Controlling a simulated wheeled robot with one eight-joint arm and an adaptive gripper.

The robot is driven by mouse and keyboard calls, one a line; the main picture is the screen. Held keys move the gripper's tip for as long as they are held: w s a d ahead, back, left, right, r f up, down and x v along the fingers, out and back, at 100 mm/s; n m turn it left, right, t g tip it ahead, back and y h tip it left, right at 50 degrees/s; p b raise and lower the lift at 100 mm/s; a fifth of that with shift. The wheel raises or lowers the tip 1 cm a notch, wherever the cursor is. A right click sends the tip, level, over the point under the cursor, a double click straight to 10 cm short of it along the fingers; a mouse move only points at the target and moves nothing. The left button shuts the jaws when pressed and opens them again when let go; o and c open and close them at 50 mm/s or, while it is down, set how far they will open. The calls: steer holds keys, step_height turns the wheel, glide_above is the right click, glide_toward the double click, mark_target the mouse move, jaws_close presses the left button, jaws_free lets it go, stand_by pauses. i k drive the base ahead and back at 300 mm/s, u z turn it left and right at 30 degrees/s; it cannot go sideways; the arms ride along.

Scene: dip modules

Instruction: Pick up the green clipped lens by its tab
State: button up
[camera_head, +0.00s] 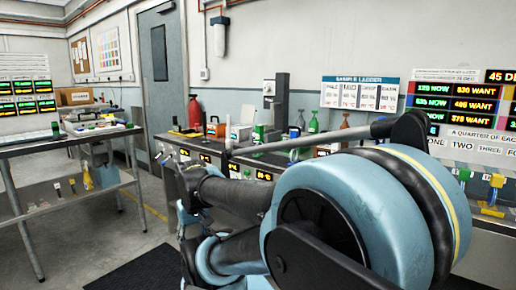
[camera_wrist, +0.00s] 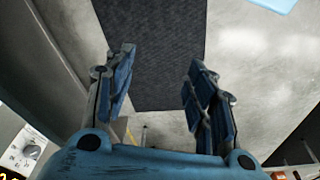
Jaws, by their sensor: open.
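My gripper (camera_wrist: 160,75) is open in the wrist view, with its two blue-padded fingers apart and nothing between them. It points down over the floor and a dark mat. I cannot pick out the green clipped lens for certain. In the head view, a small green piece (camera_head: 465,174) shows at the right edge beside a yellow one (camera_head: 497,180). Another small green object (camera_head: 55,130) stands on the left table. Both are too small to identify. My large blue arm hides much of the right bench.
The left table (camera_head: 60,143) holds a tray of small items (camera_head: 97,128). A dark mat (camera_wrist: 155,50) lies on the floor. Floor between the left table and back bench is clear.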

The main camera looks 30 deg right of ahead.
mark_target(259, 128)
steer(key=u, duration=1.35)
steer(key=k, duration=1.25)
steer(key=z, duration=1.75)
steer(key=i, duration=1)
